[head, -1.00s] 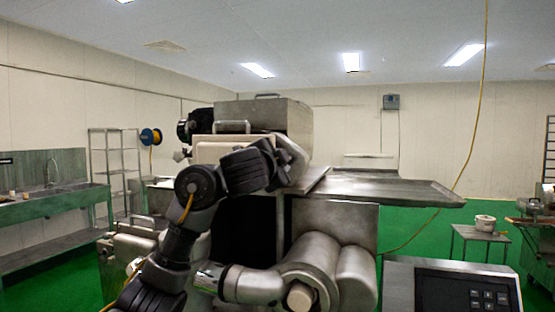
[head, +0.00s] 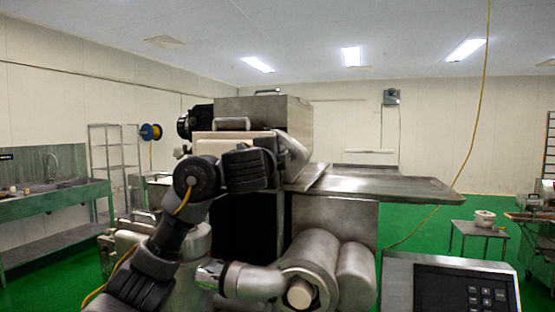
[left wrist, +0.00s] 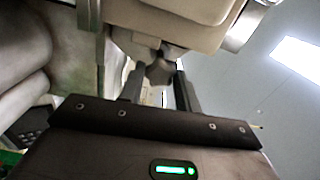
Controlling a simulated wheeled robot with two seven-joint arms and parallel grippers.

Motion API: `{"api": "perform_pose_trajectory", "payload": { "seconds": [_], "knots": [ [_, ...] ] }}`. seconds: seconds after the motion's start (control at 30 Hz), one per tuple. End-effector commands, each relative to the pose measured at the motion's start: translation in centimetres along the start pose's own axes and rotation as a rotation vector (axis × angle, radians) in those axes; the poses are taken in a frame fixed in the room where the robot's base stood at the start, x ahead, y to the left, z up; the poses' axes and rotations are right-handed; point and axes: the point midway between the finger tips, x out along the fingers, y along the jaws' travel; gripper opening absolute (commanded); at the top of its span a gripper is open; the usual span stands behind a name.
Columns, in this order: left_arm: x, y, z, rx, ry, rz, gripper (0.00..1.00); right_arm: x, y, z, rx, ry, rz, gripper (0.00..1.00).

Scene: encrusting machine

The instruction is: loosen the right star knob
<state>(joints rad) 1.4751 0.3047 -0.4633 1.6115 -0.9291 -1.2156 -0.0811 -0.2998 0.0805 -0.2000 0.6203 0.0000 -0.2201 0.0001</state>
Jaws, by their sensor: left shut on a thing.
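A dark star knob (left wrist: 160,72) shows in the left wrist view, under the beige cover (left wrist: 185,40) of the encrusting machine. My left gripper (left wrist: 158,82) has one finger on each side of the knob and is shut on it. Part of the knob is hidden in shadow. In the head view my left arm reaches up to the front of the machine (head: 262,112). There the wrist hides the knob and the fingertips. My right gripper is in neither view.
A flat metal tray (head: 390,186) sticks out to the right of the machine. Metal cylinders (head: 340,262) and a control panel (head: 465,290) stand low in front. A yellow cable (head: 470,140) hangs at the right. A sink bench (head: 50,205) stands far left.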

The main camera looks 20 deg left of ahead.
Motion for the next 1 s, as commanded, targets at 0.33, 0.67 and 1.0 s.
{"api": "perform_pose_trajectory", "payload": {
  "seconds": [0.33,0.67,1.0],
  "knots": [
    [0.0,0.1,-0.1,0.001,0.001,0.002,0.46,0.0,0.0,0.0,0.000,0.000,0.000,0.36],
    [0.0,0.0,0.0,-0.001,0.000,0.001,0.55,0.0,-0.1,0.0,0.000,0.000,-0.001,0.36],
    [-2.2,0.0,-0.3,-0.003,0.007,0.001,0.55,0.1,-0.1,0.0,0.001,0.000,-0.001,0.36]
  ]
}}
